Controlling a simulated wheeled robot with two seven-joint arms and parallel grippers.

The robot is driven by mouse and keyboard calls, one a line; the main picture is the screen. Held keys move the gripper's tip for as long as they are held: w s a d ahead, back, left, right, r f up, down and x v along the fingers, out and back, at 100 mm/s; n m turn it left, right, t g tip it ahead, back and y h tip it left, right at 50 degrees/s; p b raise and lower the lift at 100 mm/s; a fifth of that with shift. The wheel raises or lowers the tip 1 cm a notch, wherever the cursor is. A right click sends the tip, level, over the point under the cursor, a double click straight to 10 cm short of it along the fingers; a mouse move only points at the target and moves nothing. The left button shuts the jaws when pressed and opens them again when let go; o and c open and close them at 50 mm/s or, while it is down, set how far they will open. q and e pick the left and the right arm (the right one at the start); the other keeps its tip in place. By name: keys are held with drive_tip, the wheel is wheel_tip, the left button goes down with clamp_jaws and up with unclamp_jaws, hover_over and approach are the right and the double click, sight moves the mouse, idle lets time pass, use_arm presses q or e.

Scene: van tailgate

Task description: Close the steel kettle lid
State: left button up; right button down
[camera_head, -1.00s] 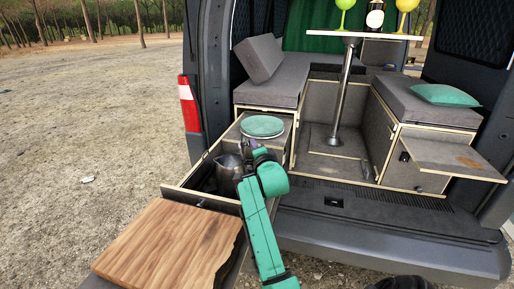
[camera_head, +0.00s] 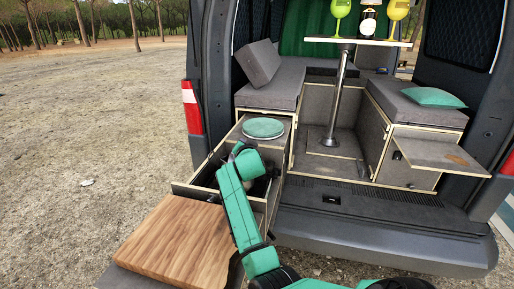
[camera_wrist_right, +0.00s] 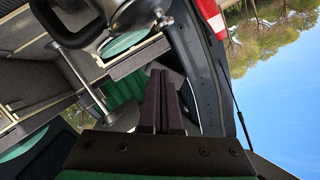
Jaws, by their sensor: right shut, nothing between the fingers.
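The steel kettle shows in the right wrist view at the top edge, where part of its shiny body (camera_wrist_right: 143,14) and a dark curved handle (camera_wrist_right: 72,32) are cut off by the frame. I cannot tell from this how its lid stands. In the head view my green right arm covers the kettle in the open drawer. My right gripper (camera_wrist_right: 162,78) is shut and empty, with its dark fingers together. The kettle appears above them in the right wrist view, apart from the fingertips. The right fingertips are hidden behind the arm in the head view. My left gripper is not in view.
A wooden board (camera_head: 178,241) lies in front of the open drawer (camera_head: 190,191). A round green pad (camera_head: 263,128) is behind it. A table with glasses and a bottle (camera_head: 367,22) stands inside the van. A fold-out shelf (camera_head: 440,157) juts at right.

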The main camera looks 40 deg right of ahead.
drive_tip(key=shift+w+a+f+n+g+b, duration=0.4)
drive_tip(key=shift+w+a+f+n+b, duration=0.15)
drive_tip(key=shift+n+b, duration=0.45)
drive_tip(key=shift+w+a+f+n+g+h+b, duration=0.15)
drive_tip(key=shift+w+a+f+n+h+b, duration=0.2)
drive_tip(key=shift+n, duration=0.2)
drive_tip(key=shift+w+a+f+n+g+h+b, duration=0.15)
drive_tip(key=shift+a+n+h+b, duration=0.15)
drive_tip(key=shift+n+b, duration=0.2)
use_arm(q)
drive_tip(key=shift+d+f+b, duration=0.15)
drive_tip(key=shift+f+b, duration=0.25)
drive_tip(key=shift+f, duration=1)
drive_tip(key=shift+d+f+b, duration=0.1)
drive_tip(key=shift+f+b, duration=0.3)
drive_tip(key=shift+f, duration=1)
use_arm(e)
drive_tip(key=shift+w+a+f+n+g+h, duration=0.25)
drive_tip(key=shift+w+a+f+n+g, duration=0.2)
drive_tip(key=shift+n, duration=0.5)
